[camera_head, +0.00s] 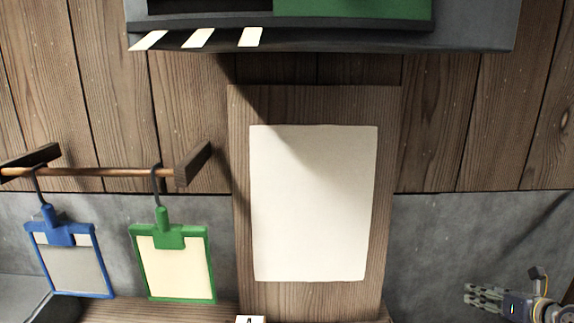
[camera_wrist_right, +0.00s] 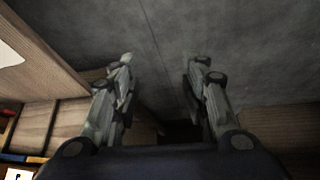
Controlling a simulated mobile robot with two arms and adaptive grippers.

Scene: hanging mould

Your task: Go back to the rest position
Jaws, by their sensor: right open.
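My right gripper (camera_head: 468,296) is at the lower right of the head view, with its fingers pointing left. In the right wrist view its two fingers (camera_wrist_right: 158,62) are spread apart with nothing between them. A grey wall surface lies beyond them. My left gripper is not in view. A blue-framed mould (camera_head: 69,289) and a green-framed mould (camera_head: 213,265) hang by hooks from a wooden rod (camera_head: 100,172) at the left. The right gripper is well to the right of both and touches neither.
A wooden board (camera_head: 388,190) with a blank white sheet (camera_head: 313,205) stands in the middle, left of the right gripper. A dark shelf-like unit with green (camera_head: 350,10) juts out above. A small white label (camera_head: 250,319) shows at the bottom. The grey wall (camera_head: 440,240) around the gripper is clear.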

